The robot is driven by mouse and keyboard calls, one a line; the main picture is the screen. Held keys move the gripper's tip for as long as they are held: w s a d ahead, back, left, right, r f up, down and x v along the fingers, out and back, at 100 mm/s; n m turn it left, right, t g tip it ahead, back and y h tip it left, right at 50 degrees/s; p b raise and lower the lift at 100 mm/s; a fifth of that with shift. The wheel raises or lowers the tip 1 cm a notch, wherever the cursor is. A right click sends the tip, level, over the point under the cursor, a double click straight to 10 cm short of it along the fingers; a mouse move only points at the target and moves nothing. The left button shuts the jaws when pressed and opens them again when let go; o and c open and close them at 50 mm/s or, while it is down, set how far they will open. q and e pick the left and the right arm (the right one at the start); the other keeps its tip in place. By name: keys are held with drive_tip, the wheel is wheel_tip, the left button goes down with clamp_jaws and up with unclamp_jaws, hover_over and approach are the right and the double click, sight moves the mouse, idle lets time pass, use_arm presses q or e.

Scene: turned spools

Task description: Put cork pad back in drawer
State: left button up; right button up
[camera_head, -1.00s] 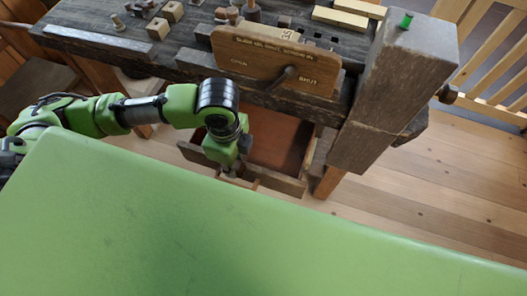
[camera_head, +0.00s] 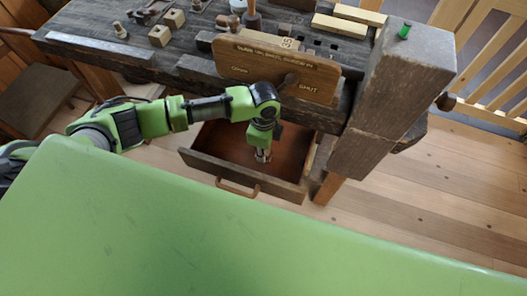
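The wooden drawer (camera_head: 205,166) under the workbench is open, its front and handle (camera_head: 238,189) facing me. Its reddish-brown inside shows bare where my arm does not cover it. My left gripper (camera_head: 262,157) points down over the drawer's inside, behind the front panel. Its fingers are small and partly blend with the drawer, so I cannot tell whether they are open or shut. I cannot make out a cork pad; anything at the fingertips is too small to tell. My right gripper is not in view.
A thick bench block (camera_head: 395,90) with a green peg (camera_head: 405,30) stands right. Turned pieces and wood blocks (camera_head: 173,18) lie on the bench top.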

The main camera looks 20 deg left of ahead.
use_arm(q)
drive_tip(key=shift+f, duration=0.75)
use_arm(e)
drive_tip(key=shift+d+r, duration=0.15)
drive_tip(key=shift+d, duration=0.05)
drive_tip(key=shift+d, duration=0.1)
use_arm(q)
drive_tip(key=shift+f, duration=0.2)
drive_tip(key=o, duration=1.1)
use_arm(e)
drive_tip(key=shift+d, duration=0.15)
use_arm(q)
drive_tip(key=shift+r, duration=0.1)
wheel_tip(320, 180, up, 11)
drive_tip(key=shift+r, duration=0.65)
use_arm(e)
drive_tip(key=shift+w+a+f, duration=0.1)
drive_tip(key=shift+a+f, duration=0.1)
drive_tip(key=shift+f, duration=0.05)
